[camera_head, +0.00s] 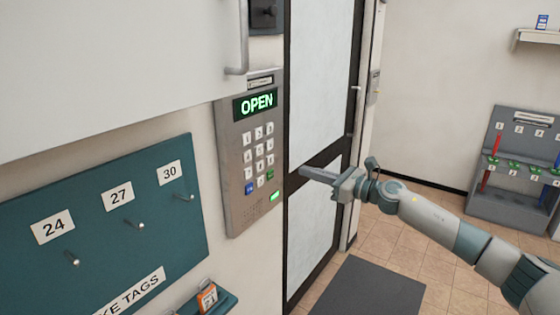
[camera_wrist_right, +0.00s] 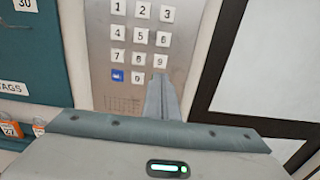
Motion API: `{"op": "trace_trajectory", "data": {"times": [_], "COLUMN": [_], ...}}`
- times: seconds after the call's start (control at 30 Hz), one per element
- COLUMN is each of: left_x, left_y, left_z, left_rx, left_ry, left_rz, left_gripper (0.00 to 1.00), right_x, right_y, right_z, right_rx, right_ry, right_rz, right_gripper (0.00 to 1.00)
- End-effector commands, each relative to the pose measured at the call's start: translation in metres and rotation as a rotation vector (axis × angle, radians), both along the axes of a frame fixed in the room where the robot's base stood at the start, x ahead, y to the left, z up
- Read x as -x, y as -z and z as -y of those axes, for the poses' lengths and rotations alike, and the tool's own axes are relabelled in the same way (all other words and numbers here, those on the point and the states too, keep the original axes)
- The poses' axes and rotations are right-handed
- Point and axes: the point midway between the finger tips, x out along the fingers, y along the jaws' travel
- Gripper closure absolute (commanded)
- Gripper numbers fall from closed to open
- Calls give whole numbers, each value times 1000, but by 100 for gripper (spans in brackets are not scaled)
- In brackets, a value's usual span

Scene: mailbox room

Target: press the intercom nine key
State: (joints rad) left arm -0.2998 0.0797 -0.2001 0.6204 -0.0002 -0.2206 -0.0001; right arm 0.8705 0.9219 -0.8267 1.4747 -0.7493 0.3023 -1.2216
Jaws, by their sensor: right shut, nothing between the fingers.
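The intercom panel (camera_head: 233,190) is a grey metal plate on the wall, and its screen (camera_head: 255,104) reads OPEN in green. Its nine key (camera_head: 270,160) is a pale button at the right end of the third row, uncovered; it also shows in the right wrist view (camera_wrist_right: 160,61). My right gripper (camera_head: 304,171) is shut and empty, to the right of the panel and apart from it in the head view. In the right wrist view its fingertips (camera_wrist_right: 160,82) appear just below the nine key and hide the key under it. My left gripper is out of view.
A teal key-tag board (camera_head: 95,240) with hooks is left of the panel. A white cabinet door with a handle (camera_head: 237,71) hangs above left. A dark-framed door (camera_head: 318,90) stands right of the panel, behind my gripper. A mat (camera_head: 370,290) lies on the floor.

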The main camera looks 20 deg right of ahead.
Motion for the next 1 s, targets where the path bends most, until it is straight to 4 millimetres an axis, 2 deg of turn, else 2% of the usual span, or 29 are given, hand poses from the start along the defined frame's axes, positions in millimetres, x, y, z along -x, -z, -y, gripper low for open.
{"op": "trace_trajectory", "data": {"times": [0.1,0.5,0.7,1.0], "left_x": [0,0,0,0], "left_y": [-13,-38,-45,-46], "left_z": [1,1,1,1], "left_rx": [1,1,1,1], "left_ry": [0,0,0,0], "left_rz": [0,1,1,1], "left_gripper": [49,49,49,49], "right_x": [-16,-65,-78,-83], "right_y": [-5,-4,-2,0], "right_z": [-14,-52,-62,-65], "right_rx": [-2,-2,-1,0], "right_ry": [-2,0,-1,0], "right_rz": [0,-1,-1,0], "right_gripper": [100,100,100,100]}}
